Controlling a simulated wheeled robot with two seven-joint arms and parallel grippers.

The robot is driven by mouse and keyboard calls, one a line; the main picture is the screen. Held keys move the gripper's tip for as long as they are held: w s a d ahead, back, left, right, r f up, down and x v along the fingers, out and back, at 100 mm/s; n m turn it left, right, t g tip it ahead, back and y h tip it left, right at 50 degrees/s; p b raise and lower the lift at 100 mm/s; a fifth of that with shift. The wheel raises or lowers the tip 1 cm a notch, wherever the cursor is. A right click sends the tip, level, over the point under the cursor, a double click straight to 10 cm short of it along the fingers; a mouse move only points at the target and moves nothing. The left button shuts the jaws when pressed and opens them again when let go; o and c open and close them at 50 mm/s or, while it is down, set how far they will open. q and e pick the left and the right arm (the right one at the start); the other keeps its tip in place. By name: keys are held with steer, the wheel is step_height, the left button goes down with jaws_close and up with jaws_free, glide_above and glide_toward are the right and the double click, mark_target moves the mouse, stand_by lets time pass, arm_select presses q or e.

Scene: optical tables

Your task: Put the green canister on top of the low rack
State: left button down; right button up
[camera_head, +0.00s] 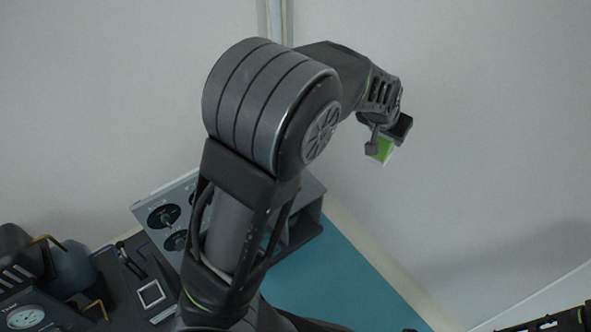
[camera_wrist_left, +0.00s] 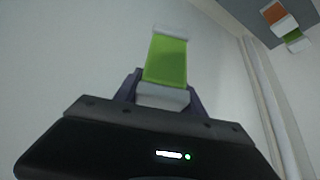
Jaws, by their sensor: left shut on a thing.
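The green canister (camera_head: 383,149) is held in my left gripper (camera_head: 385,138), high up in front of the pale wall in the head view. In the left wrist view the canister (camera_wrist_left: 166,62) is bright green with whitish ends. Its lower end sits between the fingers of my left gripper (camera_wrist_left: 163,92), which is shut on it. A grey unit with an open, shelf-like side (camera_head: 306,222) stands on the table behind my left arm, which hides much of it; I cannot tell if it is the low rack. A dark part of my right arm shows at the bottom right, its jaws unclear.
The blue-green table top (camera_head: 335,285) is bare to the right of the grey unit. Dark equipment with a round gauge (camera_head: 25,317) stands at the lower left.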

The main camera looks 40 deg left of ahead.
arm_select(q)
steer(key=shift+a, duration=0.1)
steer(key=s+a+f+n+y+b, duration=0.1)
steer(key=s+a+f+n, duration=0.1)
steer(key=a+f, duration=0.8)
steer(key=s+a+f+n+y, duration=0.1)
steer(key=a+f+n+y, duration=0.1)
steer(key=a+f, duration=0.8)
steer(key=a+n, duration=0.1)
steer(key=a, duration=0.2)
steer(key=shift+s+n+g+b, duration=0.3)
steer(key=shift+s+g+b, duration=0.05)
steer(key=shift+g, duration=0.05)
steer(key=shift+a, duration=0.1)
step_height(320, 180, down, 6)
steer(key=b, duration=0.3)
steer(key=shift+f, duration=0.15)
steer(key=shift+f+b, duration=1.1)
steer(key=shift+f, duration=0.75)
